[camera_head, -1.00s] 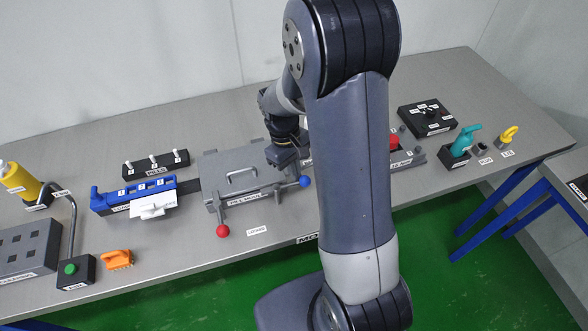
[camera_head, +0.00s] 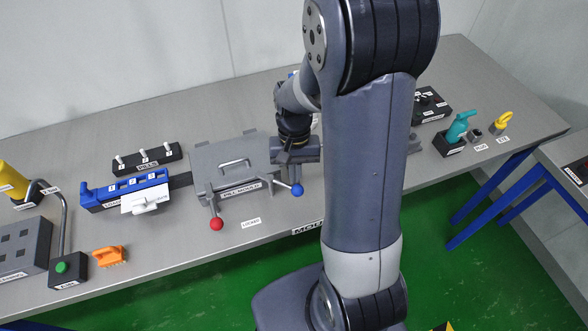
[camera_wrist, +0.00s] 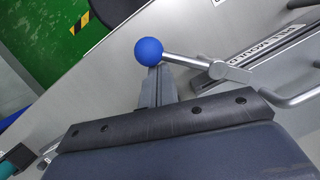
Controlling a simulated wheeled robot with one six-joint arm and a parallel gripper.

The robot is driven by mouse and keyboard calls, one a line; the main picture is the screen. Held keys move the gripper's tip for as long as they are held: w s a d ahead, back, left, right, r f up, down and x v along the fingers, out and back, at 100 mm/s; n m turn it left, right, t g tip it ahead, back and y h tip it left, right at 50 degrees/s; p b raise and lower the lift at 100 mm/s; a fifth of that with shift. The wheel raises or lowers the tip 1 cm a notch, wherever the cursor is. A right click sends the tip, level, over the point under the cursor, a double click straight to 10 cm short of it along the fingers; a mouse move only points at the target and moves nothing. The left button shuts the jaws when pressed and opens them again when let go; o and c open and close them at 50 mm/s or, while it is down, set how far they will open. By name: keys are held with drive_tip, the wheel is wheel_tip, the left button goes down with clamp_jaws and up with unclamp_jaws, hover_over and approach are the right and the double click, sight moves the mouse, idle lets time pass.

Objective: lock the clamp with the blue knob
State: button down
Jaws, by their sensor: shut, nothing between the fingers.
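The blue knob (camera_head: 297,189) is a ball on a short metal lever at the front right corner of the grey pill mould (camera_head: 204,160). The lever slants out to the right. In the wrist view the blue knob (camera_wrist: 148,51) sits just beyond my fingertips, with its rod running right to a pivot on the mould. My gripper (camera_wrist: 155,80) is shut and empty, its fingers close to the ball; I cannot tell whether they touch. In the head view my gripper (camera_head: 292,172) is above and behind the knob, its fingertips partly hidden.
A red knob (camera_head: 216,224) on another lever points forward at the mould's front left. A blue numbered block (camera_head: 125,189) with a white piece stands left of the mould. A black block with white pegs (camera_head: 147,159) is behind it. The bench front near the knobs is clear.

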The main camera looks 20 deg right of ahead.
drive_tip(key=s+m, duration=0.1)
drive_tip(key=m, duration=0.1)
drive_tip(key=a+m, duration=0.1)
drive_tip(key=shift+s+m+y, duration=0.4)
drive_tip(key=m, duration=0.1)
drive_tip(key=s+a+m, duration=0.1)
drive_tip(key=shift+a+m+t+y, duration=0.1)
drive_tip(key=shift+m+t+y, duration=0.2)
drive_tip(key=shift+m+t, duration=0.1)
drive_tip(key=shift+s+a, duration=0.15)
drive_tip(key=shift+a, duration=0.2)
drive_tip(key=shift+s+a, duration=0.1)
drive_tip(key=p+v, duration=0.7)
drive_tip(key=v, duration=0.3)
drive_tip(key=shift+f, duration=0.1)
idle(0.4)
